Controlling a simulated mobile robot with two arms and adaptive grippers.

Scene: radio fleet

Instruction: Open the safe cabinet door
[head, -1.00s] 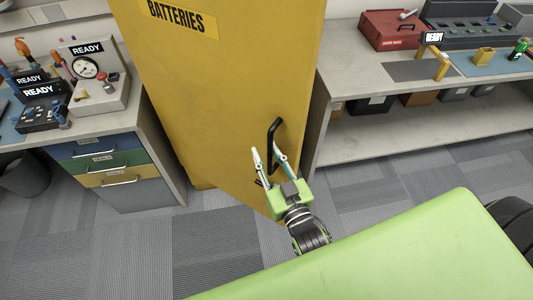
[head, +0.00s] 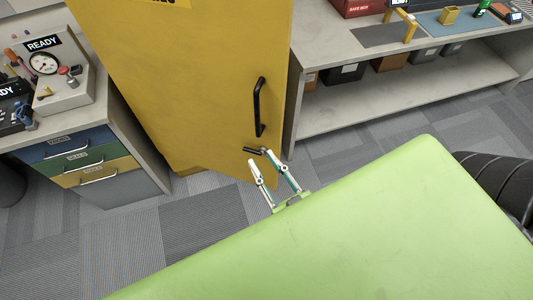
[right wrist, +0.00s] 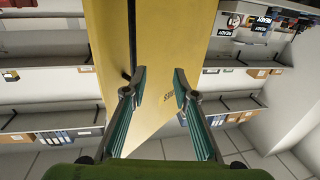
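The yellow safe cabinet door (head: 205,85) fills the upper middle of the head view. Its lower edge slants out toward me, so it appears to stand ajar, hinged at left. A black upright handle (head: 258,107) is near its right edge, with a small dark lever (head: 254,150) below. My right gripper (head: 265,161) is open, its fingers below the handle and close to the lever; contact cannot be told. In the right wrist view the open fingers (right wrist: 160,88) have yellow panels beyond and between them. My left gripper is not in view.
A drawer desk (head: 85,165) stands left of the cabinet, a grey workbench (head: 345,60) with bins on its shelf at right. My green body covers the lower right. Carpeted floor (head: 200,225) is free in front of the door.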

